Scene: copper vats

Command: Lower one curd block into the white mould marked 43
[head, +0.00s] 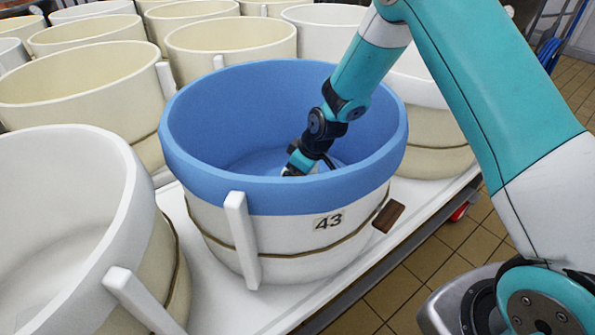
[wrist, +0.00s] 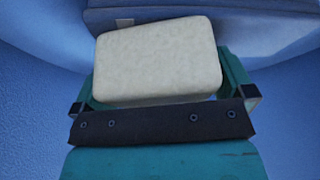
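The white mould marked 43 (head: 285,240) stands upright on a white surface, with a blue lining (head: 230,110) covering its inside and folded over its rim. My gripper (head: 298,172) reaches down inside it, close to the bottom. In the wrist view, a pale, rounded curd block (wrist: 158,60) sits between the two teal fingers of my gripper (wrist: 165,85), which appear to press on its sides. The blue lining surrounds it there. In the head view the block is hidden by the mould wall and my wrist. Whether it touches the bottom cannot be told.
A white mould (head: 60,220) stands close on the left, and several cream moulds (head: 85,90) fill the back. Another mould (head: 430,125) stands behind my arm on the right. In the wrist view, a shaded bluish flat-edged shape (wrist: 240,20) lies beyond the block. Tiled floor (head: 410,285) is clear at right.

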